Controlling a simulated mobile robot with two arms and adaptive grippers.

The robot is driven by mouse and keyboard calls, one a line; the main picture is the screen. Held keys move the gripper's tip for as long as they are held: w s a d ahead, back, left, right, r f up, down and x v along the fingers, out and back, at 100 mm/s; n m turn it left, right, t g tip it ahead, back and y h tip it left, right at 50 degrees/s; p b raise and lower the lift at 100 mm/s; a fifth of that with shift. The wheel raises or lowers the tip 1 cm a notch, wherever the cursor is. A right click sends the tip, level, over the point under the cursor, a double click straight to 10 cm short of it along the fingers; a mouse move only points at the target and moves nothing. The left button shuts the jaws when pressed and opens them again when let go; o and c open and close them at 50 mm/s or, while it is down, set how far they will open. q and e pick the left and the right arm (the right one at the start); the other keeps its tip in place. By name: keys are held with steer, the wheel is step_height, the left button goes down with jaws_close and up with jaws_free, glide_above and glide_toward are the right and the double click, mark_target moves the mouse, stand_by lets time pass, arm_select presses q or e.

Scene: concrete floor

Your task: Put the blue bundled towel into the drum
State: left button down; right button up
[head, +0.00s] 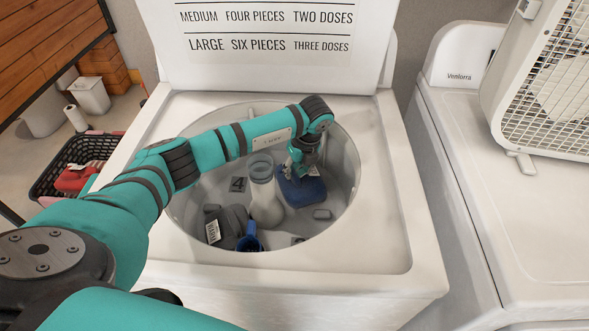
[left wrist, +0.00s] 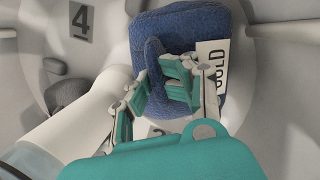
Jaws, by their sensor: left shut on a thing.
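The blue bundled towel (head: 303,190) is inside the open washer drum (head: 345,165), in its right part. In the left wrist view the towel (left wrist: 190,28) is dark blue, with a white tag reading COLD on its right side. My left gripper (head: 303,164) reaches down into the drum from above. In the left wrist view its fingers (left wrist: 158,82) are closed on a raised fold of the towel. I cannot tell whether the towel touches the drum floor. My right gripper is not in view.
The drum also holds a pale bottle (head: 265,200), grey bundles (head: 228,222), a blue cup-like item (head: 249,238) and a small grey piece (head: 322,214). The raised lid (head: 270,65) stands behind. A second machine (head: 480,200) with a fan (head: 550,85) is right, a black basket (head: 75,165) left.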

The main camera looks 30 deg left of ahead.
arm_select(q)
steer(key=c, duration=1)
jaws_free()
steer(key=a+p+v, duration=0.2)
steer(key=p+v, duration=0.4)
steer(key=v, duration=0.2)
steer(key=a+r+p+v, duration=0.1)
steer(key=p+v, duration=0.5)
steer(key=v, duration=0.3)
steer(key=a+p+v, duration=0.2)
steer(key=p+v, duration=0.3)
steer(key=v, duration=0.3)
steer(key=shift+a+r+p, duration=0.3)
steer(key=shift+r+p, duration=0.05)
steer(key=shift+p, duration=0.05)
